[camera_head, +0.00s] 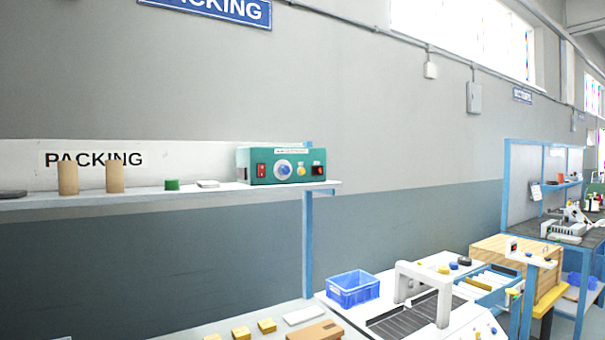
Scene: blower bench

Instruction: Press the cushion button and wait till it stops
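A green control box (286,179) stands on the right end of the shelf, its front facing me. Its front carries a red switch (262,170) at the left, a round blue-and-white dial (284,169), a yellow knob or button (317,170) and a black unit with a red part (319,171) at the right. A small label strip runs along its top, too small to read. I cannot tell which control is the cushion button, or whether anything is running. My gripper is not in view.
The shelf (230,189) also holds two brown cylinders (68,178), a green object (172,184) and a flat pale item. Below are a blue bin (352,288), a white machine with an arch (425,274), yellow blocks and a brown box (315,331). Another workbench stands far right.

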